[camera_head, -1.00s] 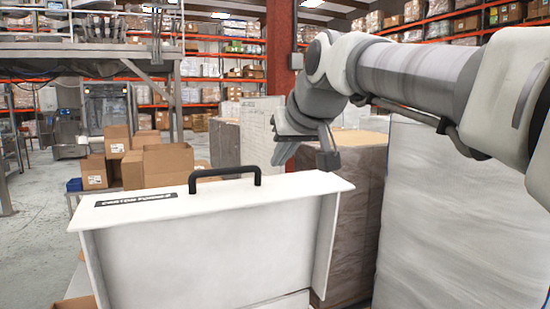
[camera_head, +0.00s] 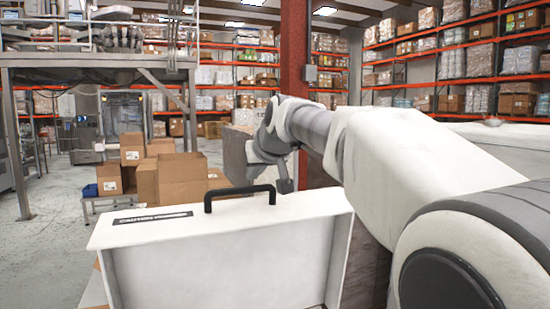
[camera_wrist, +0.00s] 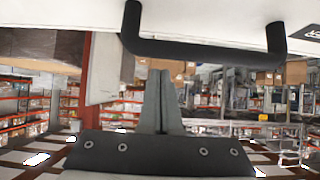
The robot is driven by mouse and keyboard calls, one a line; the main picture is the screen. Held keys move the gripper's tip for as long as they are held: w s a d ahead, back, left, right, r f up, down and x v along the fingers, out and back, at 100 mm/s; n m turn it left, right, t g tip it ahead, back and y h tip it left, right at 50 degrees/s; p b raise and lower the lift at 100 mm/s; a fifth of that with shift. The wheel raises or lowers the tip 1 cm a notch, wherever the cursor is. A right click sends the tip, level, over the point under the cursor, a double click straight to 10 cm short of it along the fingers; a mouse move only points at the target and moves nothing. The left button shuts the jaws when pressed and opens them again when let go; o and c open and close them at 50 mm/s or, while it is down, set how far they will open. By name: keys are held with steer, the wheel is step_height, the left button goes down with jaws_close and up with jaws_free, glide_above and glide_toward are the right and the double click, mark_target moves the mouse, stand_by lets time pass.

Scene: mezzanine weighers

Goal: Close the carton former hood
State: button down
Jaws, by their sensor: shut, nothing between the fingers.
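The white carton former hood (camera_head: 225,260) stands raised in front of me in the head view, its recessed side facing me. Its top panel carries a black label and a black bar handle (camera_head: 240,197). In the head view, my gripper (camera_head: 285,186) is just right of the handle and seems a little beyond it; the arm partly hides it. In the wrist view, the handle (camera_wrist: 205,52) spans the top of the picture, attached to the white panel. My gripper's fingers (camera_wrist: 160,75) are together, with their tips close to the handle bar. Nothing shows between them. Contact cannot be told.
Open cardboard boxes (camera_head: 183,180) stand on a low table behind the hood at left. A red column (camera_head: 294,60) rises beyond my gripper. A metal mezzanine frame (camera_head: 100,62) stands at back left. Grey floor (camera_head: 45,250) is clear at left.

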steer(key=shift+s+d, duration=0.3)
steer(key=shift+s, duration=0.35)
steer(key=shift+s+d, duration=0.3)
steer(key=shift+s, duration=0.3)
steer(key=shift+s+d+f, duration=0.2)
steer(key=shift+s+f, duration=0.1)
steer(key=shift+s, duration=0.1)
steer(key=shift+f, duration=0.1)
